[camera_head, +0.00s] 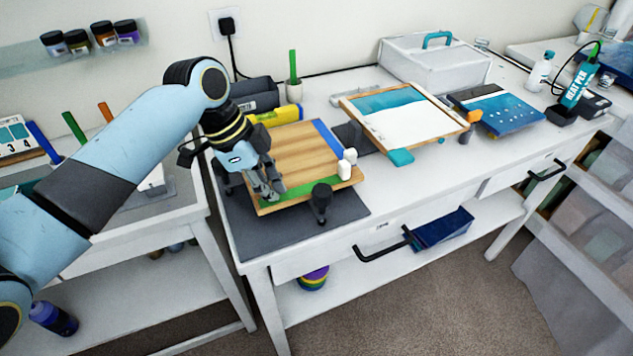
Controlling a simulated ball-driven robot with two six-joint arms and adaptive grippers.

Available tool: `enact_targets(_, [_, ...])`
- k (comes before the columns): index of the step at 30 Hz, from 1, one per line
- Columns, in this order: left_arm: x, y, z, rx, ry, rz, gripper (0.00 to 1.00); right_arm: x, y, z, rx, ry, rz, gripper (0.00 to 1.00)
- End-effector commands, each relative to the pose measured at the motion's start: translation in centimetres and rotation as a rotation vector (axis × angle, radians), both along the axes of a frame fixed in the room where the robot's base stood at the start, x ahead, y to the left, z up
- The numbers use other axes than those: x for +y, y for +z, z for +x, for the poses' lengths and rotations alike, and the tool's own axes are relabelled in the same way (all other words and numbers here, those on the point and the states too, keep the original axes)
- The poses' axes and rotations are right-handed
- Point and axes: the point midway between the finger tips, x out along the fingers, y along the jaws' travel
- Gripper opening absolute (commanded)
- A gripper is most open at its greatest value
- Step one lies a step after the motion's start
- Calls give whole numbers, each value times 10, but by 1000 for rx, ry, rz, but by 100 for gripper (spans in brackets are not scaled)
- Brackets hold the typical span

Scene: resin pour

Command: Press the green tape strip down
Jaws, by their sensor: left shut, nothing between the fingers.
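The green tape strip (304,192) lies along the front edge of the wooden board (302,153). A blue tape strip (328,138) runs along the board's right edge. My left gripper (273,194) is shut and empty, pointing down over the board's front left corner. Its fingertips are at or just above the left part of the green strip; I cannot tell whether they touch it. The gripper hides part of the strip and the board's left side. My right gripper is not in view.
The board sits raised over a dark mat (245,236). A black knob-topped stand (321,200) is at its front edge, and small white bottles (346,165) are at its right.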

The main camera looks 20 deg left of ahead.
Motion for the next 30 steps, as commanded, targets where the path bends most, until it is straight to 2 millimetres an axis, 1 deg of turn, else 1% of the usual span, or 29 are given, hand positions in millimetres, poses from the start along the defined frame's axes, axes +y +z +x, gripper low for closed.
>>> enact_targets(8, [-1,-1,0,2,0,-1,0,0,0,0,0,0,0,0])
enact_targets(18, [-12,-1,13,2,0,-3,0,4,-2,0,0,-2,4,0])
enact_targets(30, [-19,-1,22,2,0,-2,0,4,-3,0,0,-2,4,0])
